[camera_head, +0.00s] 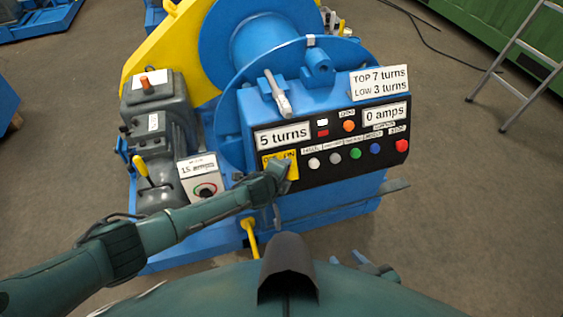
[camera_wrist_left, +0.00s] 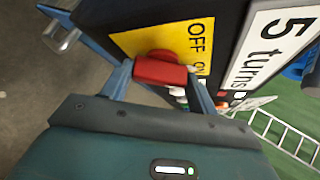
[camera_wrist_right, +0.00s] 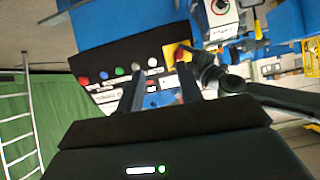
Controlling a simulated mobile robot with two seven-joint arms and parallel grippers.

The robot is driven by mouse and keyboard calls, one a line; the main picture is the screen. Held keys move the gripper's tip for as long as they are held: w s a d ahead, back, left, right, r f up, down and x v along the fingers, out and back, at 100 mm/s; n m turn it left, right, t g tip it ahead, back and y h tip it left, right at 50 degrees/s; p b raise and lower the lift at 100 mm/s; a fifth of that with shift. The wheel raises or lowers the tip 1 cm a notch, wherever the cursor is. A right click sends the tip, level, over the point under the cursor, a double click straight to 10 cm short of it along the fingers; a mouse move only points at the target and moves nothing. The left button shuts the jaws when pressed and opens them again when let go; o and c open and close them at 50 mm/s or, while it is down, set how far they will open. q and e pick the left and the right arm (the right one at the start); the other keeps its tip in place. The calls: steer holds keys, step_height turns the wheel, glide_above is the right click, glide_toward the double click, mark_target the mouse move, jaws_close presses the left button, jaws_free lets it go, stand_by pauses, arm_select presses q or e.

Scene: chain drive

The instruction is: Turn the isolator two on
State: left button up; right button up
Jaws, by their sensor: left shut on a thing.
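The isolator's yellow plate (camera_head: 289,158), marked OFF and ON, is at the left end of the black control panel. In the left wrist view the plate (camera_wrist_left: 190,36) carries a red handle (camera_wrist_left: 160,72), lying across the direction of the lettering. My left gripper (camera_head: 274,180) is at the plate. In its wrist view its fingers (camera_wrist_left: 158,80) are shut on the handle, one at each end. Which mark the handle points to I cannot tell. My right gripper (camera_wrist_right: 158,85) is open and empty, apart from the panel; in the head view it (camera_head: 372,264) is low, partly hidden by my body.
Above is a blue drum (camera_head: 255,40). Floor at right is clear up to a ladder (camera_head: 520,75).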

arm_select(q)
steer(key=shift+d+r+m+g+y+p, duration=0.15)
steer(key=shift+m+g+y+p, duration=0.35)
steer(key=shift+m+p, duration=0.6)
arm_select(e)
steer(key=shift+s+d+r+g+h, duration=0.25)
steer(key=shift+d+r+g+h, duration=0.1)
steer(key=shift+d, duration=0.25)
steer(key=shift+d+f, duration=0.1)
steer(key=shift+f, duration=0.05)
arm_select(q)
steer(key=o, duration=1)
